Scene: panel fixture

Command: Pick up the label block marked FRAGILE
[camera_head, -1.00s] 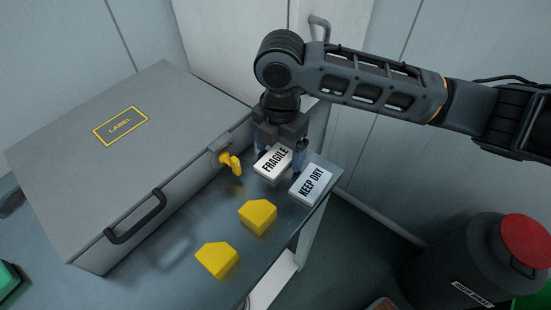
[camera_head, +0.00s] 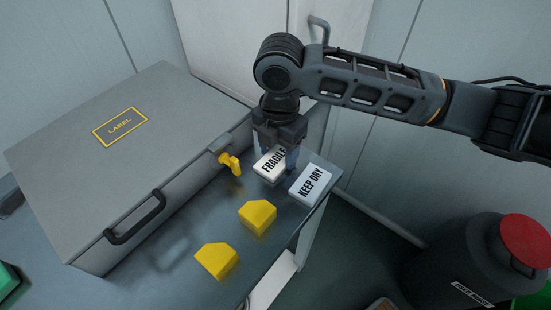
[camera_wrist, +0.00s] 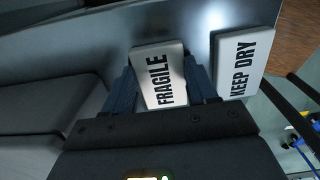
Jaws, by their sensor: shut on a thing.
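The white label block marked FRAGILE (camera_head: 268,168) lies at the back right of the table, between the fingers of my gripper (camera_head: 275,158). My gripper is shut on it from above, with one finger on each side. In the wrist view the FRAGILE block (camera_wrist: 158,74) sits between the two blue-grey fingers (camera_wrist: 160,90). The block appears to be at table level; I cannot tell whether it touches the surface.
A white KEEP DRY block (camera_head: 311,184) lies close to the right of my gripper, near the table edge. Two yellow blocks (camera_head: 258,216) (camera_head: 217,261) lie in front. A grey case (camera_head: 75,190) with a yellow latch (camera_head: 230,163) stands at left. A dark drum (camera_head: 460,260) stands at lower right.

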